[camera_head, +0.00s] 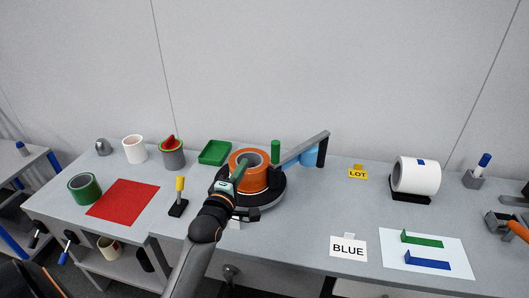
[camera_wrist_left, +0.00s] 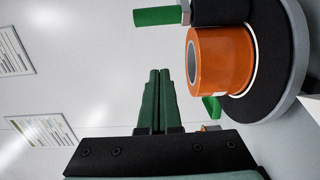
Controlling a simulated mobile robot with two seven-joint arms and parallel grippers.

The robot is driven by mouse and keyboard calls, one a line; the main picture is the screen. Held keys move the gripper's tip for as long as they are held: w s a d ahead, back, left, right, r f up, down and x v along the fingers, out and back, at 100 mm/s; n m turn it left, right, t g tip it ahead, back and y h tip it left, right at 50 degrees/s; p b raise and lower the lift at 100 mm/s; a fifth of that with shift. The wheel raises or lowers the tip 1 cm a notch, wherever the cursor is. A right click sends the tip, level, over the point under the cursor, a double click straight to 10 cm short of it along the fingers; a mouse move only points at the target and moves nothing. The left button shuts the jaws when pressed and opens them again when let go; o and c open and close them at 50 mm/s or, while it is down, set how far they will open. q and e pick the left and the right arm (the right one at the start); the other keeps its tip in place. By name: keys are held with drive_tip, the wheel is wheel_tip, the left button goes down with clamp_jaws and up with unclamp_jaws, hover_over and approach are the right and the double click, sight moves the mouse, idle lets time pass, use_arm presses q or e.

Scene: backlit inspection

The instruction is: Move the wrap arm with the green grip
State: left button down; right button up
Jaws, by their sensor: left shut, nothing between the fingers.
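The wrap arm (camera_head: 302,147) is a grey bar slanting from upper right down to the left, behind the round black turntable (camera_head: 270,205). Its green grip (camera_head: 275,151) stands upright near the bar's left end; the grip also shows at the top of the left wrist view (camera_wrist_left: 157,16). An orange roll (camera_head: 250,178) sits on the turntable. My left gripper (camera_head: 245,163) has its green fingers in front of and over the orange roll in the head view, left of the grip and apart from it. The fingers (camera_wrist_left: 155,75) are closed together and empty. My right gripper is not in view.
A green tray (camera_head: 214,152) lies behind left; a yellow-topped post (camera_head: 179,196) stands left. Bench between turntable and BLUE card (camera_head: 348,248) is clear.

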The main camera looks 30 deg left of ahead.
use_arm(q)
drive_tip(key=w, duration=0.8)
drive_tip(key=shift+w+d+r+p, duration=0.1)
drive_tip(key=shift+w+d+p, duration=0.2)
drive_tip(key=shift+d+p, duration=0.1)
drive_tip(key=shift+d, duration=0.4)
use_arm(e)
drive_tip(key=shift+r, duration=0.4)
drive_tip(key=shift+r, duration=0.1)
